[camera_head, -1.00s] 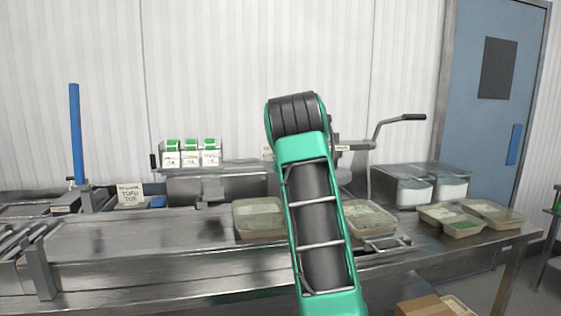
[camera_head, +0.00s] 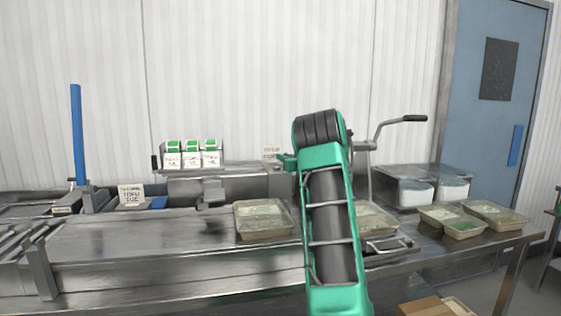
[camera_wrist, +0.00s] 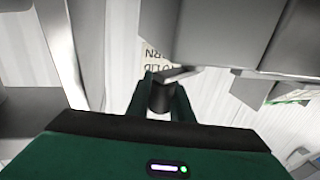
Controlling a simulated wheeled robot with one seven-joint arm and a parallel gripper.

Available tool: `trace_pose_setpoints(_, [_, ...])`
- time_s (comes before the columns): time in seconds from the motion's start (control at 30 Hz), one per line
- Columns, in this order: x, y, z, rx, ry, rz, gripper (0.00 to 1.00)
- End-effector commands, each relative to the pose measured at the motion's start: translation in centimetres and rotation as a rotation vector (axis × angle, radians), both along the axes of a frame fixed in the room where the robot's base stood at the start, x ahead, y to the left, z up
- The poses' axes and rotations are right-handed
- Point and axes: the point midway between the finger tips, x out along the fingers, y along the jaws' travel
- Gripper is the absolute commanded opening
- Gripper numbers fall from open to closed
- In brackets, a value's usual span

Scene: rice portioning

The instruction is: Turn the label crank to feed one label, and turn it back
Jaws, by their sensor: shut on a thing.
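In the wrist view my gripper (camera_wrist: 163,86) is closed around a dark, round knob (camera_wrist: 160,98), the handle of the label crank. A grey metal arm (camera_wrist: 180,74) runs from the knob to the right. In the head view my own green arm hides the crank; only a green part (camera_head: 288,161) of my arm's far end shows at its left side. The fingertips cannot be seen there. A pale sign (camera_wrist: 156,56) with dark lettering lies behind the knob in the wrist view.
A lidded tray (camera_head: 263,219) sits on the steel counter (camera_head: 150,240), left of my arm. A second tray (camera_head: 376,219) is partly hidden behind it. Green-topped packs (camera_head: 191,155) stand on the back shelf. A black-handled lever (camera_head: 414,118), clear bins (camera_head: 405,188) and open trays (camera_head: 452,222) are at right.

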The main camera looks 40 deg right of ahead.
Motion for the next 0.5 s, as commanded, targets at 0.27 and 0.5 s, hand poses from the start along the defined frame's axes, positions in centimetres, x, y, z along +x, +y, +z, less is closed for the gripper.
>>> trace_pose_setpoints(0.27, [0.17, 0.21, -0.46, 0.006, 0.007, 0.004, 0.0])
trace_pose_setpoints(0.5, [0.1, 0.14, -0.3, 0.004, 0.004, 0.002, 0.39])
